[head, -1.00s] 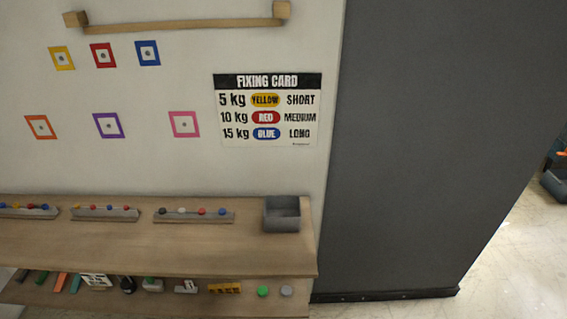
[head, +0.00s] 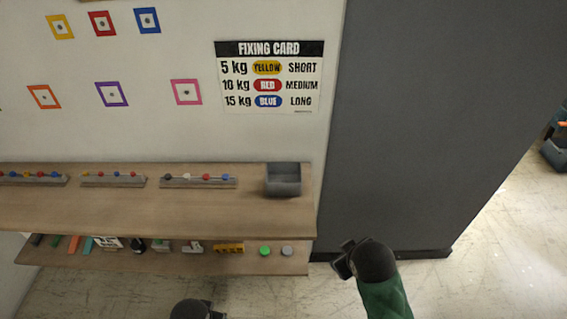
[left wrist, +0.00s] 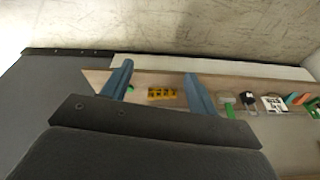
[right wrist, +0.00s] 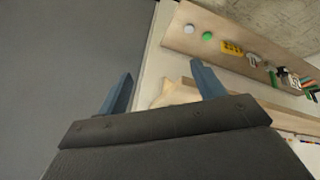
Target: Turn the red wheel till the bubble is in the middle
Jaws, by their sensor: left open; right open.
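I cannot make out a red wheel or a bubble in any view. My left gripper (left wrist: 158,70) is open and empty, its two blue fingers apart with the lower shelf beyond them. In the head view only a dark part of my left arm shows at the bottom edge. My right gripper (right wrist: 162,70) is open and empty, with a shelf corner beyond its fingers. In the head view my right gripper (head: 345,260) is to the right of the shelves, in front of the dark grey panel's foot.
An upper shelf (head: 130,210) holds rails with coloured knobs and a grey bin (head: 283,180). A lower shelf (head: 220,263) holds a yellow block (head: 229,249), a green button (head: 265,251) and several small items. A fixing card (head: 268,78) and coloured squares are on the wall. A grey panel (head: 430,120) stands right.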

